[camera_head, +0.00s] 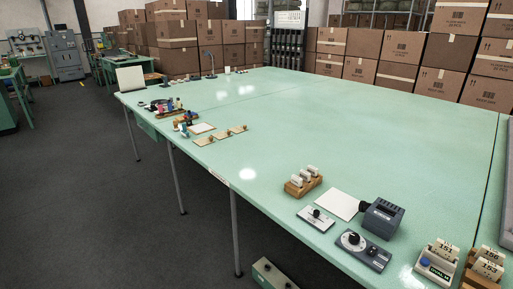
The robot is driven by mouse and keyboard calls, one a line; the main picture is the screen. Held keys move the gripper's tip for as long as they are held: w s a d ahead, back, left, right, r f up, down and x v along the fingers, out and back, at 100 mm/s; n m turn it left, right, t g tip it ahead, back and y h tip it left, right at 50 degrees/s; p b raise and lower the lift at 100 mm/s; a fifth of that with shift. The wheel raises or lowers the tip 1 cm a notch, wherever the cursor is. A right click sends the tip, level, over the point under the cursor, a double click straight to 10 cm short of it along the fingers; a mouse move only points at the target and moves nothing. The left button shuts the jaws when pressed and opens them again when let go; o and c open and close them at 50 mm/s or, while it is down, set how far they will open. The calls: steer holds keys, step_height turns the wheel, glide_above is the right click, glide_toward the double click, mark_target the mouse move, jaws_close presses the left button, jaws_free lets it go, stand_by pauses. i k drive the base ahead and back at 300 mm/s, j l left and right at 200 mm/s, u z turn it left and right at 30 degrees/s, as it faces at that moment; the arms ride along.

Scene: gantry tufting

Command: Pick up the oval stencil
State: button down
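Three small flat tan plates, each with a small knob, lie in a row near the table's left edge: a near one (203,141), a middle one (220,135) and a far one (238,129). They look like stencils, but they are too small to tell which one is oval. They lie flat and apart from each other. My gripper is not in view.
The long pale green table (300,125) is largely bare. Spools and small tools (178,108) lie beyond the plates. Nearer stand a wooden block with white pieces (304,181), a dark grey device (382,219) and numbered holders (440,258). Cartons (400,60) line the back.

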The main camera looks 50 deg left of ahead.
mark_target(221, 135)
steer(key=j+u, duration=0.15)
steer(key=j, duration=0.4)
steer(key=j+u, duration=0.15)
steer(key=j, duration=0.45)
steer(key=i+j+u, duration=0.1)
steer(key=j, duration=0.45)
steer(key=i+j+u, duration=0.15)
steer(key=j, duration=0.4)
steer(key=j+u, duration=0.15)
steer(key=j, duration=0.45)
steer(key=i+j+u, duration=0.15)
steer(key=j, duration=0.35)
steer(key=i+j+u, duration=0.1)
steer(key=j, duration=0.4)
steer(key=i+j+u, duration=0.15)
steer(key=i+j, duration=0.15)
steer(key=j, duration=0.2)
